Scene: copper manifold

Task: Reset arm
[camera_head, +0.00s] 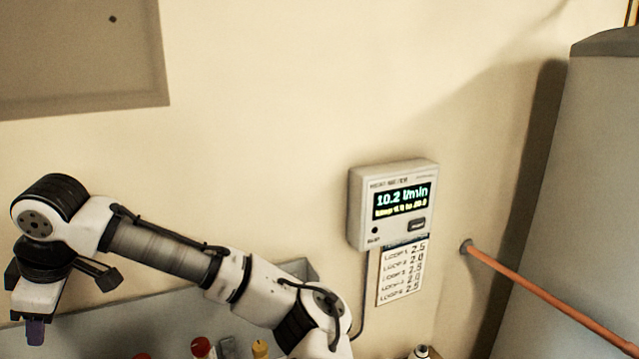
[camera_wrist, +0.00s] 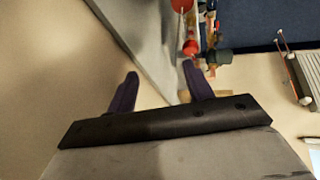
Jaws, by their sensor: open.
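My arm reaches across the lower left of the head view, bent at the elbow. My gripper (camera_head: 35,332) hangs at the far left, pointing down, with its dark purple fingertips near the frame's bottom edge. In the wrist view my gripper (camera_wrist: 160,88) shows two dark fingers spread apart with nothing between them. Red-handled fittings (camera_wrist: 190,47) on copper pipe lie just beyond the right finger. I cannot tell whether that finger touches them.
A wall meter (camera_head: 393,205) reads 10.2 l/min, with a list of loops (camera_head: 402,272) below it. A copper pipe (camera_head: 545,295) runs from the wall to the lower right, before a grey cylinder (camera_head: 590,150). Red and yellow caps (camera_head: 260,349) show at the bottom.

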